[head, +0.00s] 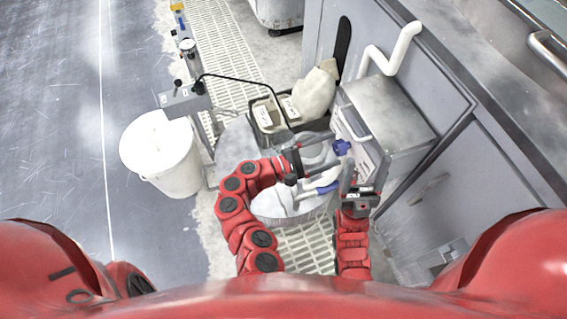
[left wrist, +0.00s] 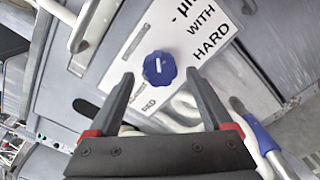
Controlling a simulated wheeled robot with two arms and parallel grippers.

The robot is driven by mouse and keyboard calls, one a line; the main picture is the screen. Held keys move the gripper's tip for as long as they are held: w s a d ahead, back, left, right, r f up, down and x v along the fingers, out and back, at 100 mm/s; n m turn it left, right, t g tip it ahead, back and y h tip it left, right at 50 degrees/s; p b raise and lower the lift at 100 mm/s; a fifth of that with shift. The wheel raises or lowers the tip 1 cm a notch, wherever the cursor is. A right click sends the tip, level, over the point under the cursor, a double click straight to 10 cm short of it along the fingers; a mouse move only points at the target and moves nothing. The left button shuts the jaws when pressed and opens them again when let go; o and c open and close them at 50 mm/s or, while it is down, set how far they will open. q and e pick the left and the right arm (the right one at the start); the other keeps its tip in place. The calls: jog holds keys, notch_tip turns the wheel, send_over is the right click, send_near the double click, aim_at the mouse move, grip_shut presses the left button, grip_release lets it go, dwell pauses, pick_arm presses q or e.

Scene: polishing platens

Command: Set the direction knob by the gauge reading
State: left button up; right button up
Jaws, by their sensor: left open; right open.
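The blue direction knob (head: 342,147) is on a white panel at the front of the grey cabinet. In the left wrist view the lobed knob (left wrist: 159,68) bears a white mark and appears between my left fingertips; contact cannot be told. My left gripper (head: 318,152) is open, pointing right toward the knob. My right gripper (head: 362,178) is open and empty, just below and right of the knob. A round gauge (head: 187,46) with a pale dial stands on the rail at upper left; its reading is too small to make out.
A lever with a blue grip (head: 328,187) lies close below my left gripper, above a round platen (head: 285,205). A white bucket (head: 160,150) stands at left. A bent white pipe (head: 390,52) rises behind the cabinet (head: 390,105). The floor at far left is clear.

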pick_arm(q)
jog(key=p+v, duration=0.2)
jog(key=v, duration=1.2)
jog(key=shift+s+a, duration=0.15)
jog(key=shift+a, duration=0.2)
